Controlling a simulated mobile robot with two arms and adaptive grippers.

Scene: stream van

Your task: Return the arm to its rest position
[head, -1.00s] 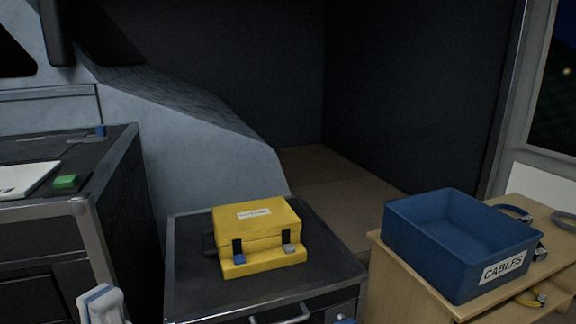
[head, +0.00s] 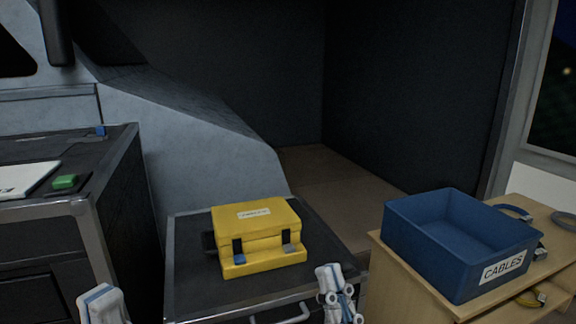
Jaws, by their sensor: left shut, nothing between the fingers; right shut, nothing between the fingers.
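My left gripper (head: 103,304) shows at the bottom left edge of the head view, in front of the dark cabinet on the left. It is shut and empty; its lower part is cut off by the frame. My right gripper (head: 332,272) is at the bottom, just right of the middle, by the front right corner of the black case top. It is shut and empty, apart from the yellow case.
A closed yellow case (head: 262,228) stands on a black flight case (head: 188,270). A blue bin labelled CABLES (head: 410,238) sits on a wooden table (head: 415,287) with cables beside it. A green block (head: 65,181) and a white device (head: 25,178) lie on the left cabinet.

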